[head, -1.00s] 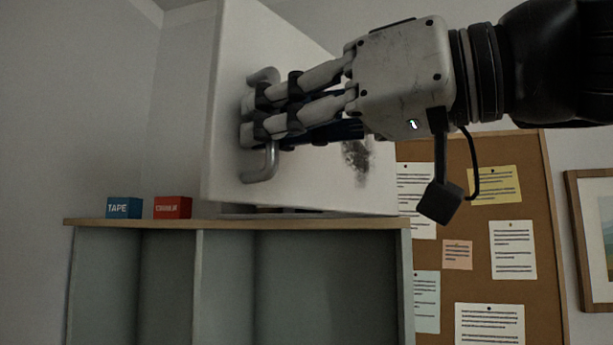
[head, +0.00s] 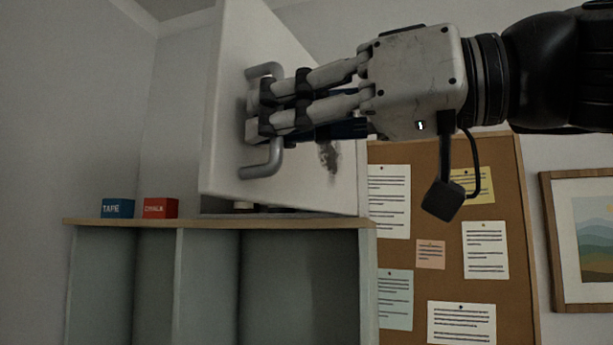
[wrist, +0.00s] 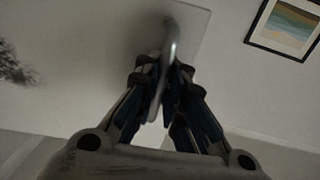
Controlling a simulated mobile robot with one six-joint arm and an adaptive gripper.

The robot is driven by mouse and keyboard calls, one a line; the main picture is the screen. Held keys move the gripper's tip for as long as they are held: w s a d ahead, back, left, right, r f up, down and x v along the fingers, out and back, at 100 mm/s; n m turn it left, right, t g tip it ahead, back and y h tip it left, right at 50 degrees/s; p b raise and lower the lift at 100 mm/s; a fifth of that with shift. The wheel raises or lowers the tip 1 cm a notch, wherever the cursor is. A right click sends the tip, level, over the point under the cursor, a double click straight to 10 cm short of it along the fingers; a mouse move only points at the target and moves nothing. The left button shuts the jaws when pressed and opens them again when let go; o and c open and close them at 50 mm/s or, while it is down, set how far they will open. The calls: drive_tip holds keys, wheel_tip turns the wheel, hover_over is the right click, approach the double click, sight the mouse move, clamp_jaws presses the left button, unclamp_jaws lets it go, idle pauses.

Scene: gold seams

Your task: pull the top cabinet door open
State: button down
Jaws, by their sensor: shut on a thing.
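The top cabinet door (head: 222,165) is a pale panel with a dark smudge, standing partly open and angled out from the cabinet. Its grey bar handle (head: 262,168) is near the door's left edge in the head view. My gripper (head: 258,112) comes from the right and is shut on the handle, with its fingers around the middle of the bar. In the wrist view the handle (wrist: 172,45) runs between the fingers, and the door face (wrist: 85,50) fills the left side. My fingers hide the middle of the handle.
Below is an open shelf unit (head: 215,223) with a blue tape box (head: 118,208) and a red box (head: 160,208) on top. Small items show in the gap under the door. A cork board (head: 510,190) and a framed picture (head: 548,240) hang at right.

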drive_tip(key=c, duration=2)
unclamp_jaws()
drive_tip(key=shift+d, duration=0.1)
drive_tip(key=shift+d, duration=0.1)
drive_tip(key=v, duration=0.7)
drive_tip(key=shift+s+d, duration=0.3)
drive_tip(key=shift+s, duration=0.05)
